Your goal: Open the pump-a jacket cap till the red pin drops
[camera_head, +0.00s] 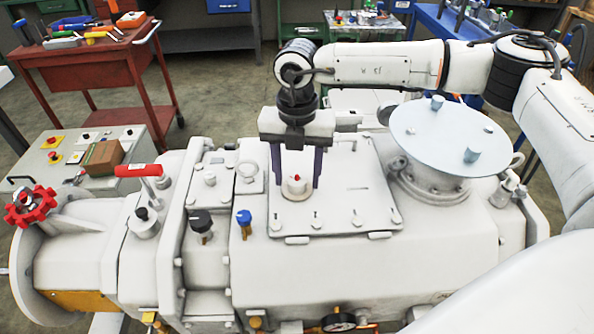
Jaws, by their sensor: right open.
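A small white cap with a red pin (296,179) stands on the square plate (347,205) on top of the white vacuum pump (360,267). The red pin shows at the middle of the cap. My right gripper (297,184) points down over the cap, with its two dark fingers apart, one on each side of it. I cannot tell whether the fingers touch the cap. My left gripper is not in view.
A round pale lid (449,130) with knobs sits right of the plate. A red lever (139,171), a black knob (200,221), a blue knob (243,217) and a red handwheel (30,206) stand to the left. A red tool cart (90,66) is behind.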

